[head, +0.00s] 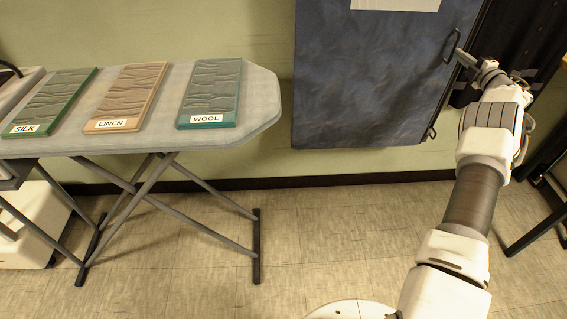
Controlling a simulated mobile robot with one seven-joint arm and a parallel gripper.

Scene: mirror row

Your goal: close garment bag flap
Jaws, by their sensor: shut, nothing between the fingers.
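The garment bag flap (365,75) is a large dark blue panel hanging upright at the upper middle of the head view. A dark loop handle (450,46) is on its right side, and a small dark fitting (432,132) is near its lower right corner. My gripper (463,57) is shut and empty, just right of the loop handle. I cannot tell whether it touches the handle or the flap. A black surface (512,40), perhaps the bag's body, shows right of the flap, partly hidden by my arm.
An ironing board (262,100) at left carries silk (60,95), linen (135,90) and wool (212,85) sample boards. Its legs spread over the floor. A dark-legged stand (525,235) is at the right edge. The floor (330,235) between is clear.

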